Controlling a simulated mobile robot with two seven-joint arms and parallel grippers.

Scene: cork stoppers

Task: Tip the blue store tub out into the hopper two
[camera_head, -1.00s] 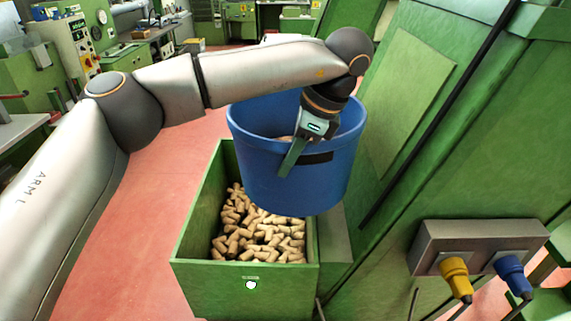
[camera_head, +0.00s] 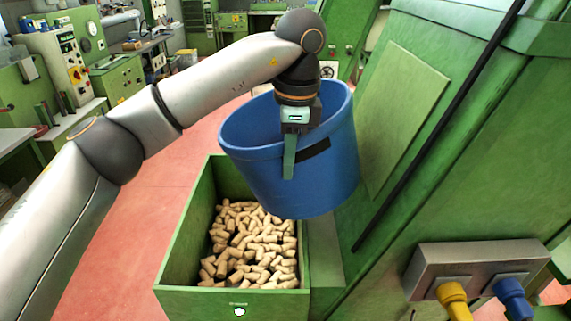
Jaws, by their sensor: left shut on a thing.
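The blue tub (camera_head: 328,182) is in the middle of the view, off the floor and tilted, with its rim lower on the left. My left gripper (camera_head: 290,158) is shut on the tub's near wall, one finger showing outside it. The tub's inside is mostly hidden by its wall and my gripper. An open green hopper (camera_head: 200,301) stands below and to the left, holding many cork stoppers (camera_head: 252,246). It has a pale round mark on its front; I cannot read a number. The tub overhangs its right back part. My right gripper is not in view.
A large green machine (camera_head: 440,150) rises close on the right of the tub. A grey socket box (camera_head: 470,264) with yellow and blue plugs sticks out at lower right. The red floor (camera_head: 140,235) is open to the left. Benches and machines stand at the back.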

